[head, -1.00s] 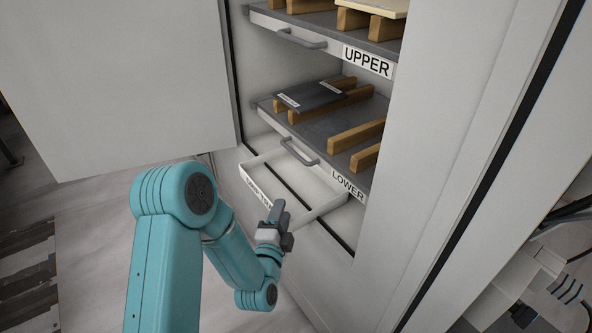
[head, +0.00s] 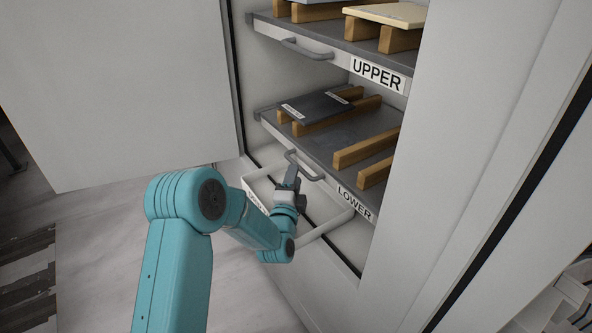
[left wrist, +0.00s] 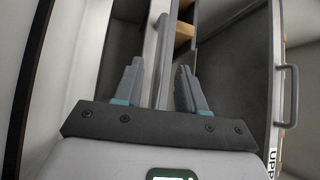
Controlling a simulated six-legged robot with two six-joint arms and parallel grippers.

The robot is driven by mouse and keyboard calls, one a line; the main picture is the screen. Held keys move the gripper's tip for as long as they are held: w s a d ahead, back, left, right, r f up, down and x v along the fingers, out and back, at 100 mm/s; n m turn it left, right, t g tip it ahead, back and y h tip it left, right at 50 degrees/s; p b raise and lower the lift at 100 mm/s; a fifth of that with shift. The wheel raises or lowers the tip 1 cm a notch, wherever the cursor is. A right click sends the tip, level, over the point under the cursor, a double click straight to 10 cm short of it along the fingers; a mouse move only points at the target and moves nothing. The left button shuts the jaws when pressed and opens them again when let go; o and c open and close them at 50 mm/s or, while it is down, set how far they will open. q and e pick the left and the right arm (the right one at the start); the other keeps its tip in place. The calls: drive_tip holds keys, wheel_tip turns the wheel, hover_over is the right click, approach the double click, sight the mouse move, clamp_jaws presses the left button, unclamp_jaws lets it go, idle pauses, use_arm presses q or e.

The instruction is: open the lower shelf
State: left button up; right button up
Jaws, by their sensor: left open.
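The lower shelf (head: 322,146) is a dark board with a pale front edge labelled LOWER, inside the open cabinet. Its grey bar handle (head: 304,166) sticks out from the front edge. My left gripper (head: 291,176) is at that handle, just left of the bar in the head view. In the left wrist view its two fingers (left wrist: 160,70) stand apart, with a grey bar, apparently the handle, running between them. Whether a finger touches it I cannot tell. My right gripper is in neither view.
The upper shelf (head: 341,52) with its own handle (head: 307,49) is above. A dark plate (head: 322,104) lies on wooden bars on the lower shelf. A white open-frame drawer (head: 326,228) juts out below. A large cabinet door (head: 120,90) stands open at left.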

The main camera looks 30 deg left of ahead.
use_arm(q)
drive_tip(key=shift+x, duration=1.75)
clamp_jaws()
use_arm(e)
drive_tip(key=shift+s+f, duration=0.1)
use_arm(q)
drive_tip(key=shift+a, duration=0.1)
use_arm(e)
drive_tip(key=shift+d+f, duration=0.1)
